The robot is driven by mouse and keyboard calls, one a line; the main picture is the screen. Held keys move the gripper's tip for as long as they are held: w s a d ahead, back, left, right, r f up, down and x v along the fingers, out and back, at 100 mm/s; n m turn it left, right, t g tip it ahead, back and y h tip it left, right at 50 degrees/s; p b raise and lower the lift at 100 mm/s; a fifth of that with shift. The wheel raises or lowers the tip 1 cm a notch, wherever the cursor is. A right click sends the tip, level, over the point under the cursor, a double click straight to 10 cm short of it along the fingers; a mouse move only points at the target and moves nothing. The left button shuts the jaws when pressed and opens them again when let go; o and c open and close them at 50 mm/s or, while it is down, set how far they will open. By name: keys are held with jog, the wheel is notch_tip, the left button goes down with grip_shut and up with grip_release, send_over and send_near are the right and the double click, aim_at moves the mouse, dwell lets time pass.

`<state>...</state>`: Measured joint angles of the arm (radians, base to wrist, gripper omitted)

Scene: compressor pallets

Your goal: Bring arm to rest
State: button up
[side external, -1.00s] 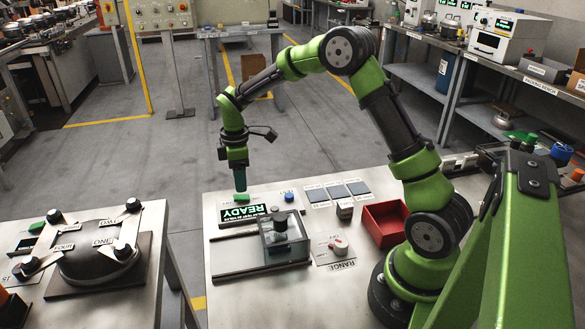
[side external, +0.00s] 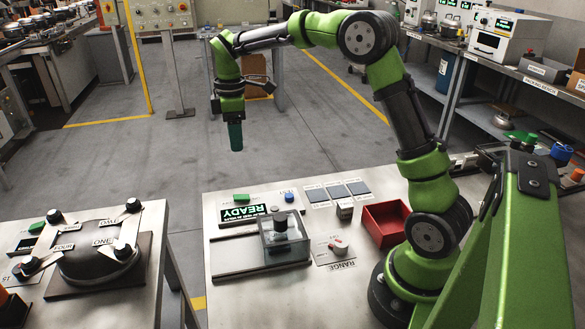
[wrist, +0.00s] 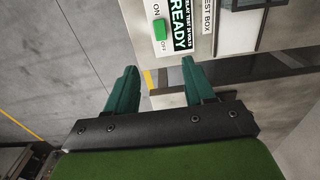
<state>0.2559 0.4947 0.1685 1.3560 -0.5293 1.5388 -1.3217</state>
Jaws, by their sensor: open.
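My gripper (side external: 236,137) hangs pointing down above the far edge of the metal worktable, clear of everything on it. In the wrist view my gripper (wrist: 161,88) shows two teal fingers spread apart with nothing between them. Just past the fingers are the green ON/OFF switch (wrist: 160,31) and the READY panel (wrist: 181,30). In the side external view the green switch (side external: 241,198) and the READY sign (side external: 240,213) lie on the table below and to the right of the fingertips.
A clear box (side external: 285,239), a RANGE knob (side external: 338,246), a small block (side external: 344,211) and a red tray (side external: 385,222) stand on the table. A second table at left holds a dark domed compressor (side external: 98,262) with clamps. Air around my gripper is free.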

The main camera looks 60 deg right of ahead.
jog(key=s+a+r+m+t, duration=0.2)
jog(key=s+a+m, duration=0.1)
jog(key=s, duration=0.5)
jog(key=s+a+r+m+t+y, duration=0.1)
jog(key=s+a+m+t, duration=0.1)
jog(key=s+m, duration=0.3)
jog(key=s+a+r+m+t+y, duration=0.1)
jog(key=s+a+m, duration=0.4)
jog(key=s, duration=0.5)
jog(key=shift+s+r+t, duration=0.35)
jog(key=shift+r+t, duration=0.45)
jog(key=shift+t, duration=0.3)
